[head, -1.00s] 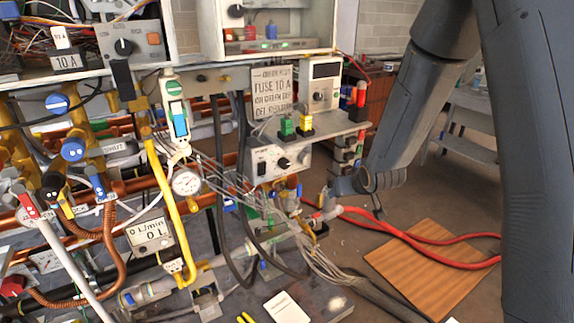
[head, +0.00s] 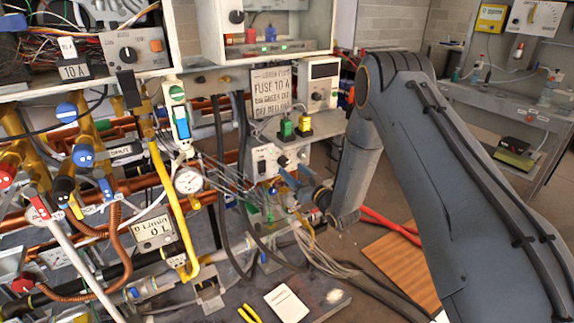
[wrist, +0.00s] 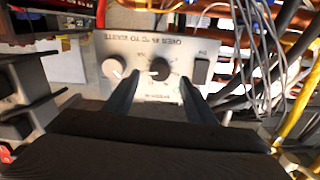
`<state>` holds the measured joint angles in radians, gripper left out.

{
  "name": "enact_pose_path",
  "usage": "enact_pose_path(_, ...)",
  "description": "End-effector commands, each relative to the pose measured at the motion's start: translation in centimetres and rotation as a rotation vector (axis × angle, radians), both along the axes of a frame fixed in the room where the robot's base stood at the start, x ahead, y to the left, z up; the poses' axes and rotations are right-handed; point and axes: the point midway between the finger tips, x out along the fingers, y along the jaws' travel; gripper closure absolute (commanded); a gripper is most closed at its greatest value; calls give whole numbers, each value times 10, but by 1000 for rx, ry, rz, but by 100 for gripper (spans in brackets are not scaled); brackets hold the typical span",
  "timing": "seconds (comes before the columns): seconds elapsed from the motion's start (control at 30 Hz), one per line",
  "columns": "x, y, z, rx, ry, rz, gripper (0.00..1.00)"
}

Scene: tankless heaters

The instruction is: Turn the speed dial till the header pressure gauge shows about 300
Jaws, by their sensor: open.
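The grey control box (head: 262,160) stands under the shelf in the head view, with a black dial (head: 283,160) on its front. In the wrist view the box face (wrist: 145,92) appears upside down, with the black dial (wrist: 160,69) near its middle. My gripper (wrist: 159,78) is open, its two fingers either side of the dial in that view. I cannot tell whether they touch it. In the head view my gripper (head: 291,179) is just below and right of the dial. A round white gauge (head: 188,181) hangs left of the box; its reading is too small to make out.
The box also has a pale round knob (wrist: 115,69) and a black switch (wrist: 202,72) beside the dial. Grey cables (wrist: 258,40) crowd one side. Green and yellow blocks (head: 305,124) sit on the shelf above. A flow meter (head: 153,230) hangs lower left.

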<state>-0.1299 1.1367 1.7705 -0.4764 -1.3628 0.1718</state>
Motion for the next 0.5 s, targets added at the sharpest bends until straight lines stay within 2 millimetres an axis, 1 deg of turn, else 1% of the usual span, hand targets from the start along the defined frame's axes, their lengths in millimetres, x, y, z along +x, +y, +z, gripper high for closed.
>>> enact_pose_path(0.03, 7, 6, 2, 0, -3, 3, 49)
enact_pose_path(0.2, 27, 18, 1, 0, -1, 0, 49)
enact_pose_path(0.3, 35, 24, 1, -1, -1, 0, 49)
enact_pose_path(0.5, 42, 28, 1, -1, -1, 0, 49)
